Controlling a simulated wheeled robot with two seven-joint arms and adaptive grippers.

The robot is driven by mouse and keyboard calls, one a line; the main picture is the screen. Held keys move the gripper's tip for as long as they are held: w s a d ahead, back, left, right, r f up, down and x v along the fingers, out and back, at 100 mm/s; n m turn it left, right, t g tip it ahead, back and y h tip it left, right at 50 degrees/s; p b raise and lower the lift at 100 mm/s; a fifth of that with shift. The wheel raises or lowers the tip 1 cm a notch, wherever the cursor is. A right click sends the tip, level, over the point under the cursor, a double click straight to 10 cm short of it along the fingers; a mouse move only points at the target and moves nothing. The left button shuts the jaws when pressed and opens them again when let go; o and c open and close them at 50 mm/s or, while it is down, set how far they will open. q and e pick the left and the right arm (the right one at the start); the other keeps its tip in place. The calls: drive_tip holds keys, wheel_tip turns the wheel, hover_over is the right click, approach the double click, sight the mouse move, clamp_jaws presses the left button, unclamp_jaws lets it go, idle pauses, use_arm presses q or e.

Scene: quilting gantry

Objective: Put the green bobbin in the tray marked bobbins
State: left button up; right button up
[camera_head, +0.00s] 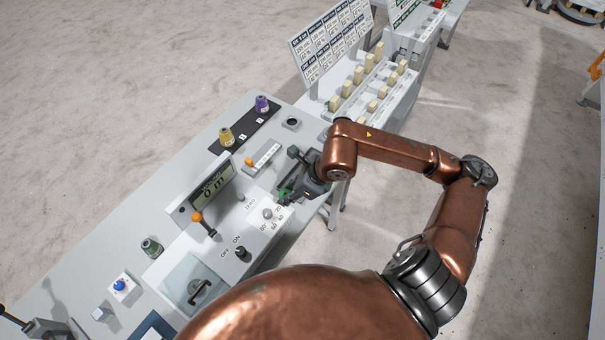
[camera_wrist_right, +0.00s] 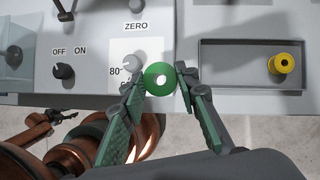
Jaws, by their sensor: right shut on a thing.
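The green bobbin (camera_wrist_right: 150,86), a ring-shaped disc with a pale hole, sits between the fingertips of my right gripper (camera_wrist_right: 160,84) in the right wrist view. The gripper is shut on it, over the console's front edge beside the dial. In the head view my right gripper (camera_head: 289,191) is over the right part of the console, and the bobbin is hard to tell from the green finger pads. A grey tray (camera_wrist_right: 222,83) with a yellow bobbin (camera_wrist_right: 282,63) lies to the right of the gripper in the wrist view. Its marking is not readable. My left gripper is not in view.
The console has a dial (camera_wrist_right: 131,63), an OFF/ON knob (camera_head: 241,252), an orange-topped lever (camera_head: 204,224) and a display (camera_head: 208,192). A rack of pale blocks (camera_head: 345,113) stands beyond.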

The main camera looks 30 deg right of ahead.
drive_tip(key=w+d+f, duration=0.4)
drive_tip(key=w+d+f+p, duration=0.1)
drive_tip(key=w+d+f, duration=0.3)
drive_tip(key=d, duration=0.1)
drive_tip(key=shift+w+f, duration=0.15)
drive_tip(key=shift+f, duration=0.05)
drive_tip(key=shift+w+d+f, duration=0.3)
drive_tip(key=shift+w+f, duration=0.05)
drive_tip(key=shift+f, duration=0.35)
wheel_tip(320, 180, down, 2)
drive_tip(key=shift+f+p, duration=0.15)
drive_tip(key=shift+p, duration=0.35)
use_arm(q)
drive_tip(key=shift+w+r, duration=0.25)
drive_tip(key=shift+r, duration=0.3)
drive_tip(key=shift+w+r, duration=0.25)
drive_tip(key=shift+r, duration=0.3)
use_arm(e)
drive_tip(key=shift+f, duration=0.3)
drive_tip(key=o, duration=0.8)
